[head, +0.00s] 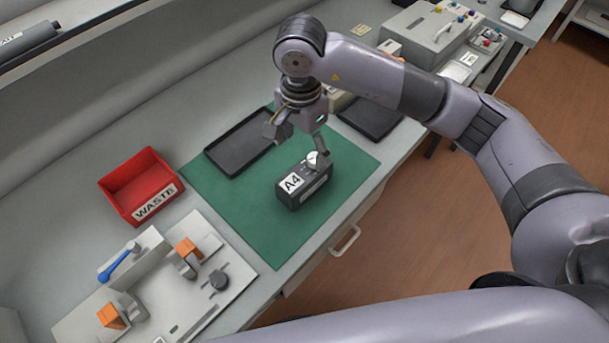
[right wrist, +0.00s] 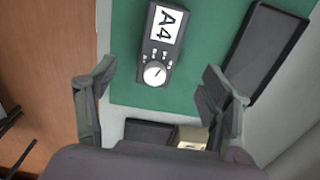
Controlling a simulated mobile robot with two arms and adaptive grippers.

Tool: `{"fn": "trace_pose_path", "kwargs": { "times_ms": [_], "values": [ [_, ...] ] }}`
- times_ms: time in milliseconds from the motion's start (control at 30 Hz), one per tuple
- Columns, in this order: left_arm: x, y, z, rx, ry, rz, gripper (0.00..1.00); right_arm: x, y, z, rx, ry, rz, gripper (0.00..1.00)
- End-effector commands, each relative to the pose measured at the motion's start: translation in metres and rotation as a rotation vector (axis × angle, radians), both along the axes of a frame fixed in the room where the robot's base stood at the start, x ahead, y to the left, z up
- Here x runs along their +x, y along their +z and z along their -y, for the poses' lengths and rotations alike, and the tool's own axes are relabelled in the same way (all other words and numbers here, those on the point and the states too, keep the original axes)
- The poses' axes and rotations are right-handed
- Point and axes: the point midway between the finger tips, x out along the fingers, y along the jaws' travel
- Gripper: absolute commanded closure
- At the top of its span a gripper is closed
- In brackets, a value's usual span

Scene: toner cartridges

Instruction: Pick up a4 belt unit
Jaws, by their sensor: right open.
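The A4 belt unit (head: 304,184) is a dark box with a white A4 label and a light round knob. It lies on the green mat (head: 237,219) near the mat's right edge. My right gripper (head: 297,133) is above the mat, just behind the unit, open and empty. In the right wrist view the unit (right wrist: 163,42) is ahead of the open fingers (right wrist: 157,92), with its knob end toward them and clear of both. In the head view my left gripper does not show.
A red WASTE bin (head: 141,185) stands left of the mat. A black tray (head: 240,142) lies at the mat's back left; another dark tray (head: 372,118) is behind right. A fixture with orange clamps (head: 189,250) is at the front left. The front mat area is clear.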

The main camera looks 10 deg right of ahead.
Motion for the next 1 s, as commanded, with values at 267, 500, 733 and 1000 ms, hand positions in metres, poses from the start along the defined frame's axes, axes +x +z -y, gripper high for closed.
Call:
{"fn": "trace_pose_path", "kwargs": {
  "times_ms": [267,500,733,1000],
  "values": [
    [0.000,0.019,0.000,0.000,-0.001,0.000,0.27,-0.001,-0.054,0.000,0.001,0.000,-0.006,0.27],
    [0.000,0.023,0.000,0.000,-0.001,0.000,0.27,0.000,-0.073,0.000,0.003,0.001,-0.002,0.27],
    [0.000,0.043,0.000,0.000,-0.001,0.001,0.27,0.003,-0.103,0.004,0.002,-0.001,-0.007,0.27],
    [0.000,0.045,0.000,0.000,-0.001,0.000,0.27,0.004,-0.123,0.004,0.004,0.001,0.000,0.27]
  ]
}}
